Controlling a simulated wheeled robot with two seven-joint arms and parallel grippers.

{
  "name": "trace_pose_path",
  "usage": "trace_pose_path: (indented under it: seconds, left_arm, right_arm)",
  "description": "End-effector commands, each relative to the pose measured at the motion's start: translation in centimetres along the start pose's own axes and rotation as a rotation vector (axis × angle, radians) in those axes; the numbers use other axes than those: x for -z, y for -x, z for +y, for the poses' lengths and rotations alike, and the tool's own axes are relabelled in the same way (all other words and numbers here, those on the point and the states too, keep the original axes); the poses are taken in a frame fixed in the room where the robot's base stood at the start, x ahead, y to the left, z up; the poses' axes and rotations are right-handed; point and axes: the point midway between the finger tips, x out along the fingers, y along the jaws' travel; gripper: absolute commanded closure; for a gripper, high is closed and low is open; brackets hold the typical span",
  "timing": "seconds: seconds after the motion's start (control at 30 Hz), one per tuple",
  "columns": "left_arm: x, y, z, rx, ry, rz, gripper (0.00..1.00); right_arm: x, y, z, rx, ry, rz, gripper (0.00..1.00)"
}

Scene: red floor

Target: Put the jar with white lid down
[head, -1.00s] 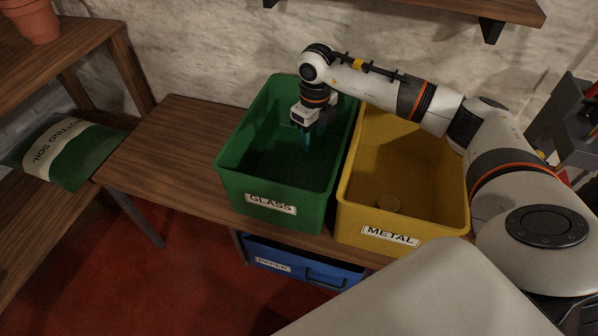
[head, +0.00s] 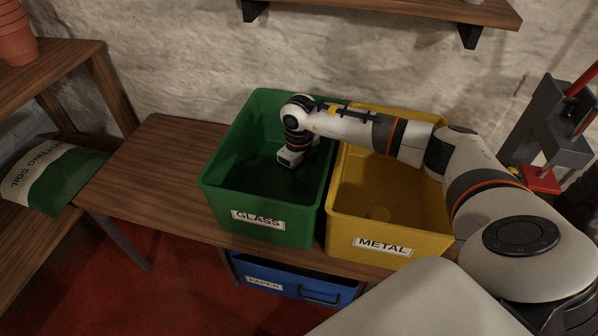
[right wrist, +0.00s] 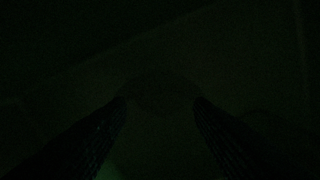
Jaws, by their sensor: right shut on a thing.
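My right gripper (head: 294,170) reaches down inside the green GLASS bin (head: 212,190), its fingers in deep shade. The right wrist view is almost black. It shows the two fingers of my right gripper (right wrist: 160,103) apart, with a faint rounded shape between their tips, which I take to be the jar (right wrist: 160,88). The gripper is shut on it. The white lid cannot be made out, and the head view does not show the jar clearly. I cannot tell whether the jar touches the bin floor. My left gripper is not in view.
A blue PAPER bin (head: 300,282) is below the bench (head: 150,185). The bench is clear to the left. A wall shelf (head: 400,14) hangs above.

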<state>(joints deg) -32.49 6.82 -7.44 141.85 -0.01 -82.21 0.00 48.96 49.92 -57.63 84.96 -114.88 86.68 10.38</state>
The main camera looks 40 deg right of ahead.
Motion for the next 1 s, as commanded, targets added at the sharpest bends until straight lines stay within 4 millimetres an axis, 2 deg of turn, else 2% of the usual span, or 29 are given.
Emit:
trace_pose_path:
  seconds: [0.1,0.13,0.23,0.63,0.8,1.0]
  left_arm:
    - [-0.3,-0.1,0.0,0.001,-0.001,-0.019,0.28]
    - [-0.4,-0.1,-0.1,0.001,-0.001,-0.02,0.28]
    - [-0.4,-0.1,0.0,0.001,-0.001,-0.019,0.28]
    - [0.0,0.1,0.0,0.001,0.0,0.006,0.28]
    - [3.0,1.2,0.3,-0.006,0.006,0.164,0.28]
    - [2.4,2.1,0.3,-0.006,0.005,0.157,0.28]
  right_arm:
    - [0.0,-0.2,0.0,0.0,0.0,0.001,0.79]
    - [0.0,-0.2,0.0,0.0,0.0,0.0,0.48]
    - [0.0,-0.1,0.0,0.0,0.0,0.0,0.31]
    - [0.0,0.2,0.0,0.0,0.0,0.0,0.31]
    - [0.0,3.0,0.0,-0.001,0.0,0.002,0.31]
    - [0.1,7.7,0.1,-0.002,0.001,0.003,0.31]
